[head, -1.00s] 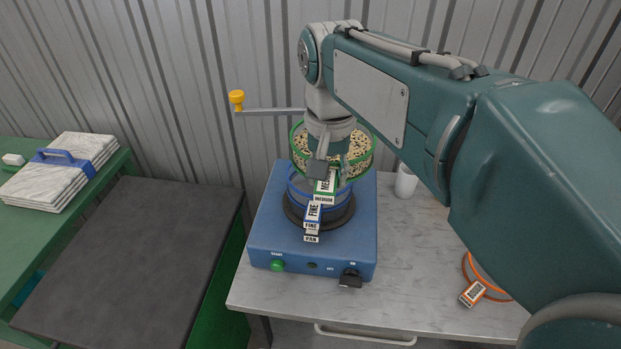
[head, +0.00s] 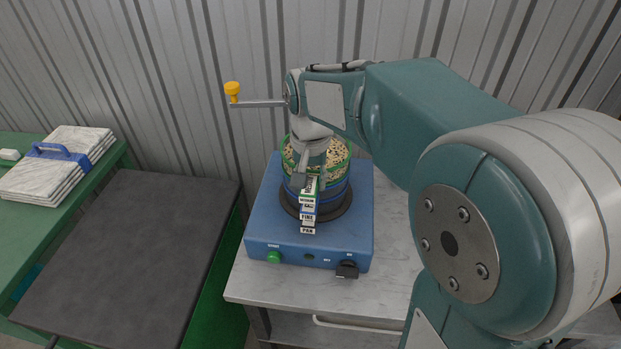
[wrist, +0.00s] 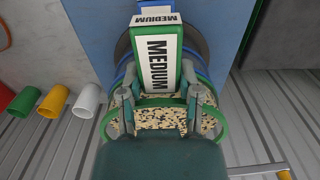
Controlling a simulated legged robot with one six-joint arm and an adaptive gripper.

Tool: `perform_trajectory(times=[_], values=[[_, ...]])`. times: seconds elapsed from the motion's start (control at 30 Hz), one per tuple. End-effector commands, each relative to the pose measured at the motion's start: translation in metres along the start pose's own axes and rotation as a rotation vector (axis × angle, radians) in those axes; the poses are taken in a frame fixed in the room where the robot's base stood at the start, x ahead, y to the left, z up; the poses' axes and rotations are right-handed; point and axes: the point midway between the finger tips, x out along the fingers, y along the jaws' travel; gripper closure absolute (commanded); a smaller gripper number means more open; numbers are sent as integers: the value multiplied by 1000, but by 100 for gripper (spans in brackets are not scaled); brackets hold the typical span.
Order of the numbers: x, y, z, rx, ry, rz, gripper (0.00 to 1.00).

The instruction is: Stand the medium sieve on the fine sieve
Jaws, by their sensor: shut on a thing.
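The medium sieve (head: 336,153) has a green rim, speckled grains inside and a tab marked MEDIUM. It also shows in the wrist view (wrist: 155,120). My gripper (head: 305,172) is shut on its tab (wrist: 159,63). The fine sieve (head: 338,193), blue, is directly below it, with its FINE tab (head: 308,217) under the MEDIUM tab. The two sieves look level and in line, with no clear gap between them. Whether the rims are fully seated is hidden by my gripper and the tabs. The PAN tab (head: 307,230) is lowest in the stack.
The stack stands on a blue shaker base (head: 262,220) with a green button and a black knob. It sits on a marble-topped table (head: 280,287). A dark mat-like surface (head: 130,240) is at left. Colored cups (wrist: 54,101) show in the wrist view.

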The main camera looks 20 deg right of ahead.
Motion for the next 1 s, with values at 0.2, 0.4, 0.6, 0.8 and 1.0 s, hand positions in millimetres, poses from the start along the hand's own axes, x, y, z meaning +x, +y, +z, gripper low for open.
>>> perform_trajectory(times=[0.2, 0.4, 0.6, 0.8, 1.0], values=[[1, 0, 0, 0, 0, 0, 21], [1, 0, 0, 0, 0, 0, 21], [0, 0, 0, 0, 1, 0, 21], [-25, 0, 0, 0, 5, -2, 21], [-68, -1, -1, 0, 5, -3, 21]])
